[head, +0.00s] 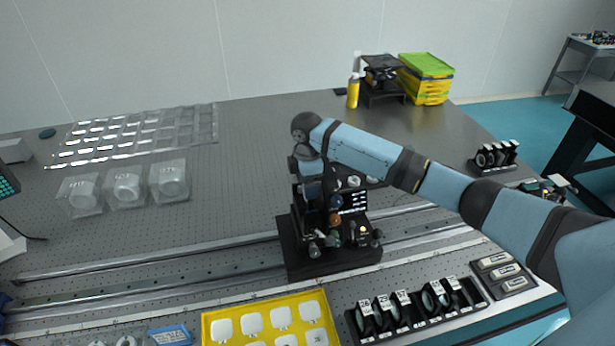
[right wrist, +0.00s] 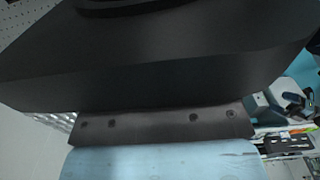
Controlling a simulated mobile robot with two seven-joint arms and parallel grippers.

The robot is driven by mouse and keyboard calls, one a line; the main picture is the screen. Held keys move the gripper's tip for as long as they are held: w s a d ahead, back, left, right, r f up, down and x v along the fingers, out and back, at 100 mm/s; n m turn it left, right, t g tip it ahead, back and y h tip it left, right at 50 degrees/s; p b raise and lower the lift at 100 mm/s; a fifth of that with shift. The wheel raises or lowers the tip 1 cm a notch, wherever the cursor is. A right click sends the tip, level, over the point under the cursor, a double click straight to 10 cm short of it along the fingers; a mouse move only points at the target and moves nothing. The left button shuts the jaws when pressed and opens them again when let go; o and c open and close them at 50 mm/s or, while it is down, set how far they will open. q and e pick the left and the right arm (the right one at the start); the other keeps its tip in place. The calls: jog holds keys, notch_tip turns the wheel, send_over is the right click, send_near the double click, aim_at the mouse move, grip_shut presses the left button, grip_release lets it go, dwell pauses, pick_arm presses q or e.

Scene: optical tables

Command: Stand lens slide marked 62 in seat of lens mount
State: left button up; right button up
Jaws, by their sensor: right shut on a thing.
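The black lens mount assembly (head: 330,256) stands on a dark base across the metal rails, with small knobs and parts on it. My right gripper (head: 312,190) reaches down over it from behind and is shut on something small. The held thing is hidden among the dark parts, so no number on it can be read. The mount's seat is hidden too. Several lens slides with white labels (head: 403,297) stand upright in a black rack (head: 362,338) at the front; their numbers are too small to read. The right wrist view shows mostly dark close surfaces. My left gripper is not in view.
A yellow tray (head: 207,328) with white pieces lies left of the rack, and grey boxes (head: 497,271) lie right of it. Clear bags (head: 127,187) and a clear sheet lie at the left. A small rack (head: 495,158) stands at the right. The table behind the mount is largely clear.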

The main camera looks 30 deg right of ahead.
jog(key=shift+f, duration=0.3)
dwell(0.5)
jog(key=o, duration=1.3)
jog(key=shift+c, duration=0.2)
jog(key=shift+r, duration=4.95)
